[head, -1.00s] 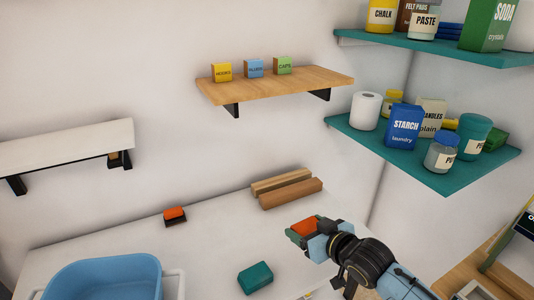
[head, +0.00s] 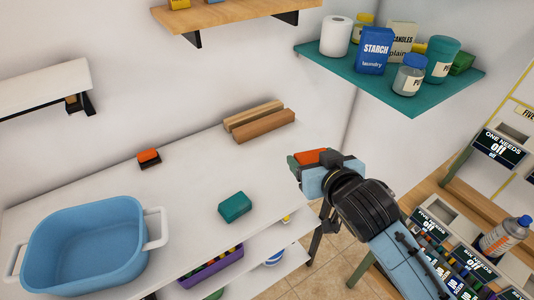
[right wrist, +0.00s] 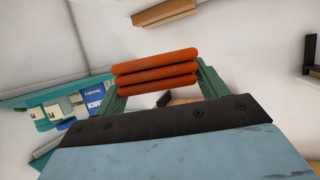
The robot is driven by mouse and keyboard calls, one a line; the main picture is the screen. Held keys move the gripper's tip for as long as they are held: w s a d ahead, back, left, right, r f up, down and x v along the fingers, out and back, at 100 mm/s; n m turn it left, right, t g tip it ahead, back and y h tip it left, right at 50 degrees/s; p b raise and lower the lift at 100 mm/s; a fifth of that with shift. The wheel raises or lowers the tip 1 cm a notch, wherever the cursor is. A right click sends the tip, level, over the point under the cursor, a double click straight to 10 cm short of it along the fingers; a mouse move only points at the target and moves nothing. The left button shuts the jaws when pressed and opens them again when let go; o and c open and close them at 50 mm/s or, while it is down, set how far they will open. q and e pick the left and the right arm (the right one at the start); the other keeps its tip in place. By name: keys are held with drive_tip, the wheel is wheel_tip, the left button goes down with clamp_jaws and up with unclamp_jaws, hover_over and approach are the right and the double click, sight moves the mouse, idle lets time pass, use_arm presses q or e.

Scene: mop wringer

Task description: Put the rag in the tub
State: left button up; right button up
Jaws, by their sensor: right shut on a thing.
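The rag (head: 312,155) is an orange folded bundle in my right gripper (head: 307,161), above the right end of the white table. In the right wrist view the rag (right wrist: 155,68) shows as stacked orange rolls between the two green fingers, which are shut on it. The tub (head: 85,245) is blue with white handles and stands on the table at the lower left, well to the left of my right gripper. Its visible inside looks empty. My left gripper is not in view.
A teal block (head: 235,207) lies on the table (head: 190,185) between the tub and my right gripper. An orange-and-black block (head: 149,158) and two wooden bars (head: 265,127) lie towards the wall. A teal shelf (head: 420,95) with containers hangs at upper right.

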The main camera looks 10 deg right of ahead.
drive_tip(key=w+a+f+n+y, duration=0.3)
drive_tip(key=w+a+f, duration=0.1)
drive_tip(key=w, duration=0.1)
drive_tip(key=n+g+y, duration=0.1)
drive_tip(key=y, duration=0.1)
hover_over(280, 188)
wheel_tip(280, 188, down, 4)
drive_tip(key=shift+w+r, duration=0.1)
drive_tip(key=shift+r, duration=0.05)
wheel_tip(280, 188, down, 6)
drive_tip(key=shift+r+b, duration=0.1)
drive_tip(key=shift+b, duration=0.55)
drive_tip(key=shift+f, duration=1.9)
drive_tip(key=shift+f, duration=0.15)
drive_tip(key=o, duration=1)
drive_tip(key=shift+c, duration=0.2)
